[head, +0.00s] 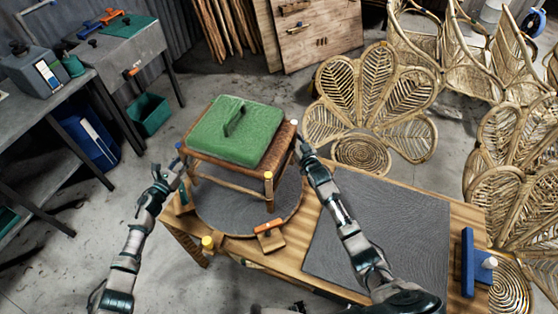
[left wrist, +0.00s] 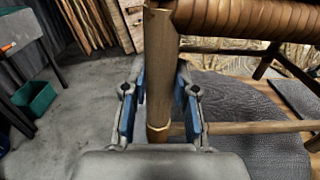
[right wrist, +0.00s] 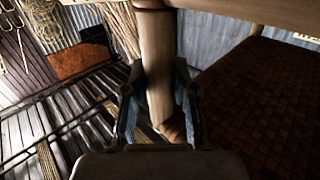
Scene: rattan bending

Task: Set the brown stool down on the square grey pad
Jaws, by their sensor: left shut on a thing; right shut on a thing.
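The brown stool (head: 222,163) with woven seat is upright over the round grey pad (head: 232,222) on the table's left part. A green cushion-like block (head: 228,135) lies on its seat. My left gripper (head: 178,165) is shut on a stool leg, also seen in the left wrist view (left wrist: 159,70). My right gripper (head: 299,150) is shut on a leg on the other side, which fills the middle of the right wrist view (right wrist: 157,65). The square grey pad (head: 385,232) lies bare to the right, partly behind my right arm. I cannot tell whether the feet touch the round pad.
An orange-topped wooden tool (head: 269,238) sits at the table's front edge beside the round pad. A blue tool (head: 468,262) stands right of the square pad. Rattan chairs (head: 375,90) stand behind the table. A grey workbench (head: 120,55) is at the far left.

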